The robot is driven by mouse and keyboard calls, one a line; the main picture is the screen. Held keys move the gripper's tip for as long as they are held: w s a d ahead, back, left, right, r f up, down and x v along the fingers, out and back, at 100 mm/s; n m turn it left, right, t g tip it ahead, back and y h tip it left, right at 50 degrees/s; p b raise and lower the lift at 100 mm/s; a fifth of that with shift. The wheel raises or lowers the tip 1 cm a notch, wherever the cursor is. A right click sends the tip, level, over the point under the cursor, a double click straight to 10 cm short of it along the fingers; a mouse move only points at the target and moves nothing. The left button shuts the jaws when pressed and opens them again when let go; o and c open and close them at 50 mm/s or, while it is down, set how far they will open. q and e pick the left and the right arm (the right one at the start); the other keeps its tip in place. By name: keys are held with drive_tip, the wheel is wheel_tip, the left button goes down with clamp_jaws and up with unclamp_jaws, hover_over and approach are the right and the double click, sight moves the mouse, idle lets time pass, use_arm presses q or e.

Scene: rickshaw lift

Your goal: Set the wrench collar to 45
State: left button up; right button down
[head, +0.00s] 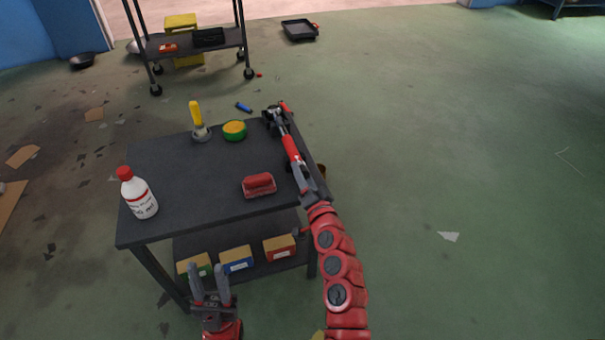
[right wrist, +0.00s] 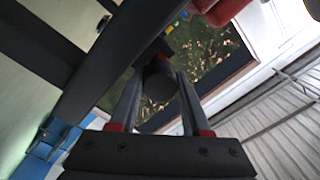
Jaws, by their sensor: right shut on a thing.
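The wrench (head: 290,147), long with a dark head, a grey shaft and a red section, lies along the right edge of the dark cart's top. My right gripper (head: 305,178) is at its near end. In the right wrist view, the fingers of this gripper (right wrist: 158,90) are shut on a dark rounded end, which looks like the wrench handle (right wrist: 158,78). The collar and its scale are too small to read. My left gripper (head: 209,272) is open and empty in front of the cart's lower shelf.
Several coloured boxes (head: 236,260) sit below. The floor to the right is mostly clear.

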drive_tip(key=shift+c, duration=1.8)
unclamp_jaws()
drive_tip(key=shift+s, duration=0.1)
drive_tip(key=p+v, duration=0.1)
drive_tip(key=v, duration=1.6)
drive_tip(key=shift+s, duration=0.15)
